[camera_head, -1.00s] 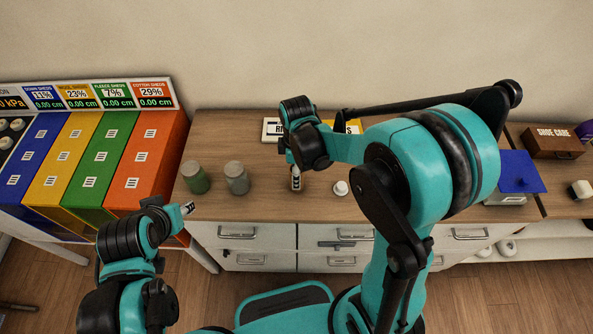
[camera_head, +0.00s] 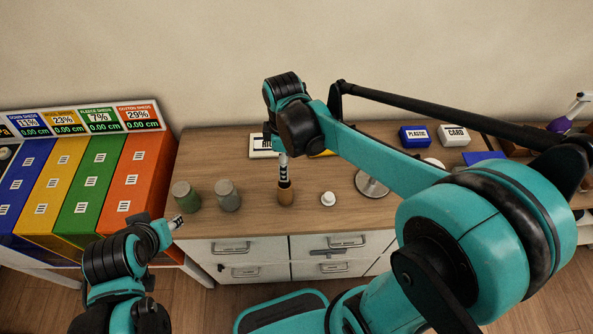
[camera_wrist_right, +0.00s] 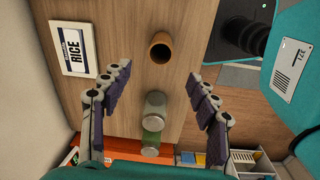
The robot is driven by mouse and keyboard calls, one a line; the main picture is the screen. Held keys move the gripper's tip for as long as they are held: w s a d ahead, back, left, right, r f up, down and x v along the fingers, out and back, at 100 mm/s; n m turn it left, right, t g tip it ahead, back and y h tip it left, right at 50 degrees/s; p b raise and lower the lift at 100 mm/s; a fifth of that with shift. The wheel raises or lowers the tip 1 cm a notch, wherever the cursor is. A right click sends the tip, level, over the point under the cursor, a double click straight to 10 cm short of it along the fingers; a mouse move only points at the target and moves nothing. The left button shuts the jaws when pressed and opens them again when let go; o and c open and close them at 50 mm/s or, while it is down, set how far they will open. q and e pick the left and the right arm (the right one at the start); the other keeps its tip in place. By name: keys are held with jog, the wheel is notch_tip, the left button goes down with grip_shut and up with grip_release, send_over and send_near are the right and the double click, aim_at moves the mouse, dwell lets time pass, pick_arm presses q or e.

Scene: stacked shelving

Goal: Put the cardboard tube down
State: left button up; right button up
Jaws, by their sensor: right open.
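The brown cardboard tube (camera_head: 286,194) stands upright on the wooden counter, behind the front drawers. In the right wrist view the tube (camera_wrist_right: 160,48) shows its open, hollow end and has wood around it. My right gripper (camera_head: 283,168) is above the tube in the head view, fingers pointing down. In the right wrist view its two fingers (camera_wrist_right: 158,75) are spread wide with nothing between the pads, and the tube lies beyond the fingertips, apart from them. My left gripper (camera_head: 177,221) is low at the left, near the counter's front edge; its jaw opening is unclear.
A green-bodied jar (camera_head: 186,196) and a grey jar (camera_head: 228,195) stand left of the tube. A white knob-like item (camera_head: 328,199) is at its right. Coloured bins (camera_head: 135,180) stand left. Bare counter surrounds the tube.

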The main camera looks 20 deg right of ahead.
jog(key=s+d+r+m+t, duration=0.1)
jog(key=s+d+m+t, duration=0.1)
jog(key=s+m, duration=0.3)
jog(key=s+d+r+m+t, duration=0.2)
jog(key=s+m+t, duration=0.2)
jog(key=m, duration=0.4)
jog(key=shift+s+d+r+m+t, duration=0.15)
jog(key=shift+s+r+m+t, duration=0.15)
jog(key=shift+s, duration=0.1)
jog(key=shift+f, duration=0.15)
